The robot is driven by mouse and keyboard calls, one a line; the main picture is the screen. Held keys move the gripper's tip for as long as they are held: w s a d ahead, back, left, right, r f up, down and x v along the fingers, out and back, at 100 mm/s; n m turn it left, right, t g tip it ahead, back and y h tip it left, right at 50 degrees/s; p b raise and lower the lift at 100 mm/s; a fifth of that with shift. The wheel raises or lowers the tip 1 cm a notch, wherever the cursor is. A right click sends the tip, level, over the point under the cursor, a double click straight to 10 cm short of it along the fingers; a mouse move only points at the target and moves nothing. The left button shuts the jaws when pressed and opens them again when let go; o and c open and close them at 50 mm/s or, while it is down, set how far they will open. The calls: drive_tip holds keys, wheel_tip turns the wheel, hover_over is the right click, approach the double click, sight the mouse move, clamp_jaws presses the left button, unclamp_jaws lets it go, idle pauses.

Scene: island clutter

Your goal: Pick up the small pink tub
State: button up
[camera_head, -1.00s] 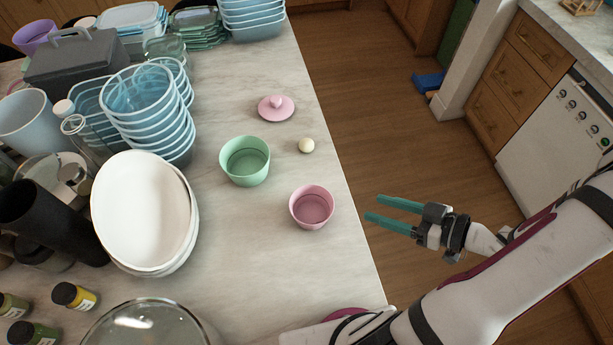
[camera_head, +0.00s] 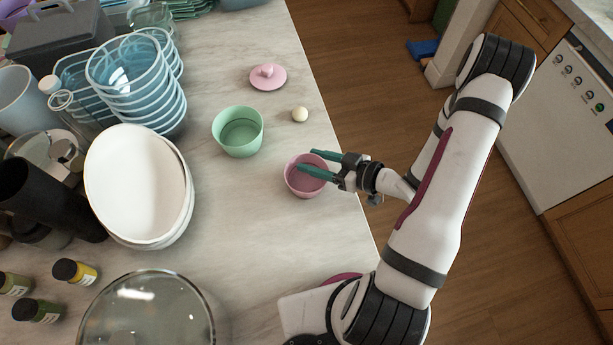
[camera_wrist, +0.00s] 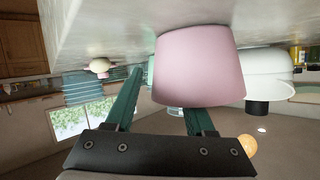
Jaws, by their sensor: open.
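The small pink tub (camera_head: 308,188) stands upright and open on the marble counter, near its right edge. In the wrist view, which looks upside down, the tub (camera_wrist: 200,65) is large and close. My gripper (camera_head: 308,160) is open, its two green fingers pointing left. In the head view the lower finger overlaps the tub's opening and the upper finger passes along its far rim. In the wrist view the tub hides much of the right finger, while the left finger is clear of it. I cannot tell whether either finger touches the tub.
A green tub (camera_head: 238,145) stands left of the pink tub. A pale ball (camera_head: 300,115) and a pink lid (camera_head: 268,73) lie behind. Stacked white bowls (camera_head: 135,185), blue containers (camera_head: 130,75) and a glass lid (camera_head: 150,315) crowd the left. Bare counter lies between.

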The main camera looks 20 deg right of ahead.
clamp_jaws()
drive_tip(key=shift+r, duration=0.1)
idle(0.3)
